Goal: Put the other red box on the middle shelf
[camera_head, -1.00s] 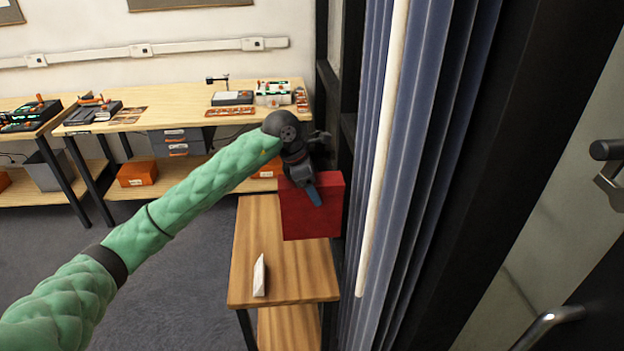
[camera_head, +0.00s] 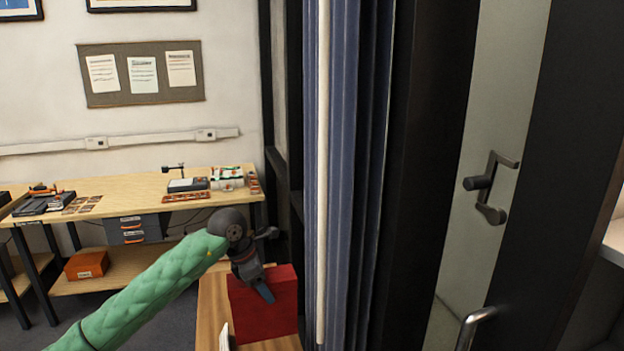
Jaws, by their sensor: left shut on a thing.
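A red box (camera_head: 270,314) is at the lower middle of the head view, over or on the small wooden table (camera_head: 210,300). My left gripper (camera_head: 262,288) is shut on the red box at its upper left part, with one dark finger against its near face. Whether the box touches the tabletop cannot be told. My right gripper is not in view. No middle shelf can be made out.
A white folded card (camera_head: 225,338) stands on the small table. A long workbench (camera_head: 130,198) with devices and an orange box (camera_head: 87,264) is behind. Blue curtain folds (camera_head: 350,150) and a dark door frame (camera_head: 430,150) stand close to the right of the box.

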